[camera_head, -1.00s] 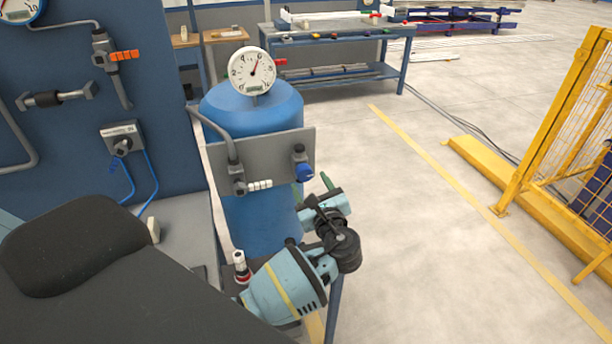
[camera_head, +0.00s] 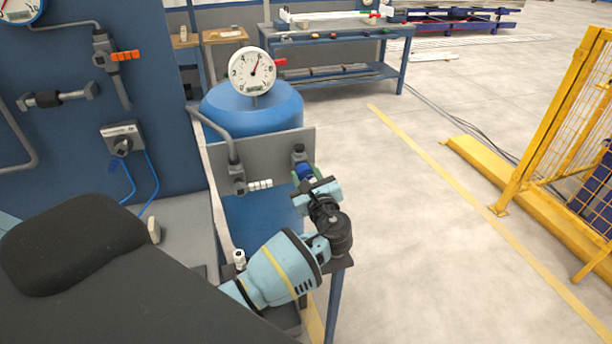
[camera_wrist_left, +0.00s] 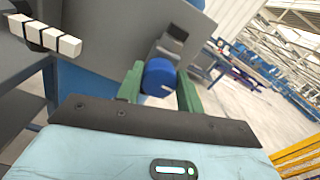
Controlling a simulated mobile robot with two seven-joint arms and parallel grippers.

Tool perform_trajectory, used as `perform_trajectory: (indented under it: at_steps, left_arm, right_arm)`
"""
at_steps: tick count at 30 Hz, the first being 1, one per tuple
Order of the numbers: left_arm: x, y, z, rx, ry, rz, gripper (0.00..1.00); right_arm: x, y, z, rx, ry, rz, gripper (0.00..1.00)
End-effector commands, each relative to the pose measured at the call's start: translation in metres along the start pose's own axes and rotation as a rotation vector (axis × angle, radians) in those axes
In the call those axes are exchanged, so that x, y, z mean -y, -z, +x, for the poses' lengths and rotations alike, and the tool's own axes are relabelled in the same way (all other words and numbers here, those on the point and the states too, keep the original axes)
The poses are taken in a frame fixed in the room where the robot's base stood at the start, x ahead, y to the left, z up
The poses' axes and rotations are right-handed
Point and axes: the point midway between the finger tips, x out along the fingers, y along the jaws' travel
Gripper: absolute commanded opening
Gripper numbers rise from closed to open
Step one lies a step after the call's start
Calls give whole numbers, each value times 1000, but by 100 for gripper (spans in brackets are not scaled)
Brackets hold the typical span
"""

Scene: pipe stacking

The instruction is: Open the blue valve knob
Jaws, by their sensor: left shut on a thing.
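The blue valve knob (camera_head: 305,171) sits on the right part of the grey panel (camera_head: 270,155) in front of the blue tank. My left gripper (camera_head: 309,176) is at the knob in the head view, its fingers partly hidden by its own body. In the left wrist view the blue knob (camera_wrist_left: 159,77) lies between the two green fingers of my left gripper (camera_wrist_left: 159,88), which are shut on it. My right gripper is not in view.
The blue tank (camera_head: 252,113) carries a round gauge (camera_head: 252,69). A white-handled valve (camera_head: 259,185) is left of the knob on the panel. A yellow fence (camera_head: 560,130) stands at the right. Open floor lies between.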

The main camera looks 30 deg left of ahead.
Motion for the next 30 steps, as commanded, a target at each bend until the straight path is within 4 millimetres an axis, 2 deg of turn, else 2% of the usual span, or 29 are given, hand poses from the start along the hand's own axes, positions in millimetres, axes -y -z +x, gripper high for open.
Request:
perform_trajectory:
  at_steps: [8,14,30]
  left_arm:
    - [0,0,0,0,-1,-24,14]
    - [0,0,-1,-1,0,-113,14]
    - [-3,4,-1,-3,-2,-594,14]
  right_arm:
    - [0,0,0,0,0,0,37]
    - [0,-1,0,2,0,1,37]
    - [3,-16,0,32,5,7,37]
